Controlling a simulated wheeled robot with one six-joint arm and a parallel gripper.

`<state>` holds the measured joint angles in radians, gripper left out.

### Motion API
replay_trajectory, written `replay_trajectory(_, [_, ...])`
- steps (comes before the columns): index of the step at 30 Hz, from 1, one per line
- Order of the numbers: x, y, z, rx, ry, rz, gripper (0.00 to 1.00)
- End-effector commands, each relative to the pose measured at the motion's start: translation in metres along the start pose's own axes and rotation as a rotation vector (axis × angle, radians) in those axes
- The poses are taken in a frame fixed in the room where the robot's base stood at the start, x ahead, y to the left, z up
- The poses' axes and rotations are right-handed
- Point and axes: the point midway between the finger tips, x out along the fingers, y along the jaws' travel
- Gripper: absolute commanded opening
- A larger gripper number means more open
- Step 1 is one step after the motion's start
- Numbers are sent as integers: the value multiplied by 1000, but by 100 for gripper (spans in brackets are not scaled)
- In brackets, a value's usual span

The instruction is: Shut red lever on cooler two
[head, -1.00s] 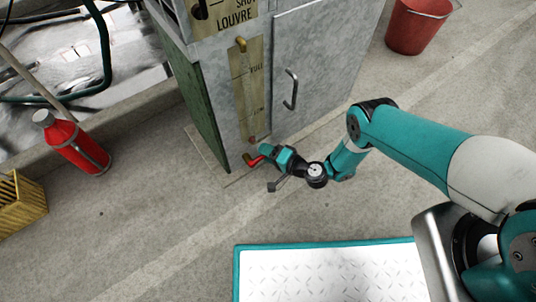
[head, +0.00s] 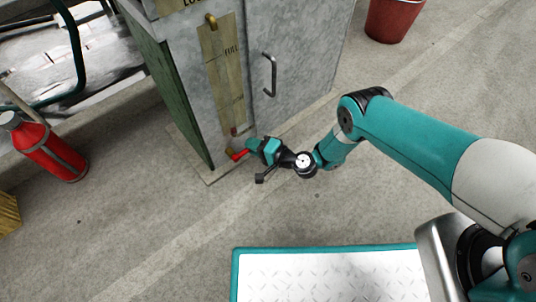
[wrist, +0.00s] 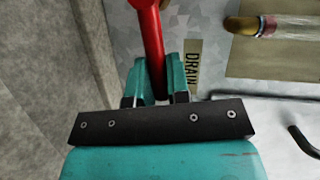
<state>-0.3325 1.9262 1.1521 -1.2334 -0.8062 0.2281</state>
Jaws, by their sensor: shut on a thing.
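The cooler (head: 262,95) is a grey metal cabinet with a green left side in the head view. Its red lever (head: 239,155) sticks out low on the front, near the bottom left corner. In the wrist view the red lever (wrist: 151,45) runs from the top edge down between the fingers, beside a "DRAIN" label (wrist: 192,66). My gripper (head: 252,149) is at the lever in the head view. In the wrist view my gripper (wrist: 158,80) is shut on the lever, with a teal finger on each side. The lever's far end is out of the wrist view.
A gauge strip (head: 223,80) and a door handle (head: 269,75) are on the cooler front. A red bottle (head: 47,150) stands at left, a red bucket (head: 394,18) at top right. The concrete floor in front is clear.

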Motion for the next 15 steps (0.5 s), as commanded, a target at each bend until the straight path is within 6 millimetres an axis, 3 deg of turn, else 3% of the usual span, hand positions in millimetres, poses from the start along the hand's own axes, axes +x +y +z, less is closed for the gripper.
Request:
replay_trajectory(1, [12, 8, 1, -1, -13, -10, 0])
replay_trajectory(4, [20, 8, 3, 45, -34, -29, 0])
replay_trajectory(15, [10, 8, -3, 137, -40, -59, 0])
